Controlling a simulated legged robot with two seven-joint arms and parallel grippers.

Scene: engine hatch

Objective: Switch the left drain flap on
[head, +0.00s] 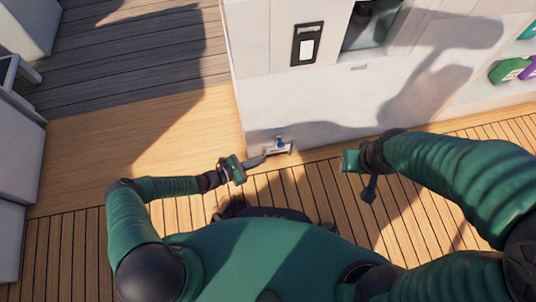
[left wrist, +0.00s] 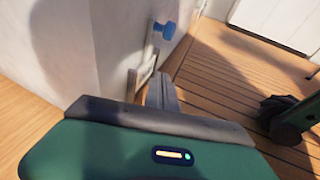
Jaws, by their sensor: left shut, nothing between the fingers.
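A drain flap (head: 277,149) with a small blue knob (head: 280,141) sits low on the white wall, just above the deck. In the left wrist view the blue knob (left wrist: 164,30) stands out from the wall above a pale frame (left wrist: 146,66). My left gripper (head: 262,159) is shut and empty, close to the flap on its left side and lower than the knob. In the left wrist view its fingers (left wrist: 161,90) point toward the frame; I cannot tell whether they touch it. My right gripper (head: 369,190) hangs to the right of the flap, and its jaws are unclear.
The white wall (head: 330,105) carries a dark-framed panel (head: 307,44) and a recess above the flap. White blocks (head: 18,150) line the left edge. The wooden deck (head: 75,165) at left is clear.

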